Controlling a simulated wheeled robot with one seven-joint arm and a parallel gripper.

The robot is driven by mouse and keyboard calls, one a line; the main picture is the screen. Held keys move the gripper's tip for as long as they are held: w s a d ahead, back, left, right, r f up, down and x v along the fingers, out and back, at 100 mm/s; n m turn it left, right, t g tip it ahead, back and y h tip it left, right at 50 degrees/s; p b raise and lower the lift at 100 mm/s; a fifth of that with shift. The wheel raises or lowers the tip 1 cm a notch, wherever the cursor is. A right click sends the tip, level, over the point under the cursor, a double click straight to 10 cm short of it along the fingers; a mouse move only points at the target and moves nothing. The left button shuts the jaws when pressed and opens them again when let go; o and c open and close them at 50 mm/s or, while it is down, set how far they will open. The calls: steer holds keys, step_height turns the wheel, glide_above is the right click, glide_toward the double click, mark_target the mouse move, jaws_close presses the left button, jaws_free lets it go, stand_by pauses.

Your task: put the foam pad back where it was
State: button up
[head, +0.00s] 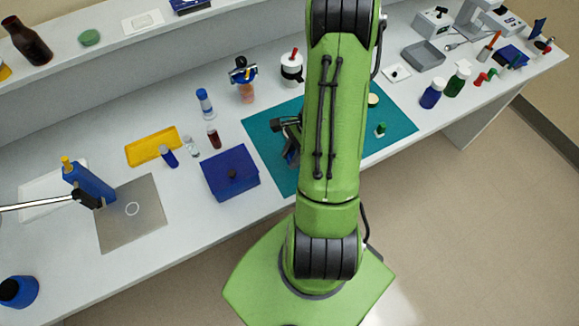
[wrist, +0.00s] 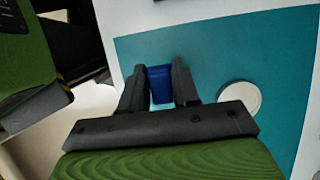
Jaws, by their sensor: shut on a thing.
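My gripper (wrist: 160,82) is shut on a small blue block (wrist: 160,85) in the wrist view. The block may be the foam pad; its shape is partly hidden by the fingers. It is over the teal mat (wrist: 215,50), and I cannot tell whether it touches the mat. A pale round disc (wrist: 240,97) lies on the mat to the right of the fingers. In the head view my green arm covers the middle of the teal mat (head: 262,130) and hides most of the gripper and the held block.
A blue box (head: 230,180) stands left of the mat, near a yellow tray (head: 152,146) and small vials. A small green-topped item (head: 380,130) and the disc (head: 373,99) sit on the mat's right. Bottles (head: 432,93) stand further right.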

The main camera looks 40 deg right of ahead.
step_height(320, 180, down, 4)
steer(key=shift+f, duration=0.2)
steer(key=shift+b, duration=0.3)
steer(key=shift+f, duration=0.15)
steer(key=o, duration=0.9)
steer(key=shift+o, duration=0.2)
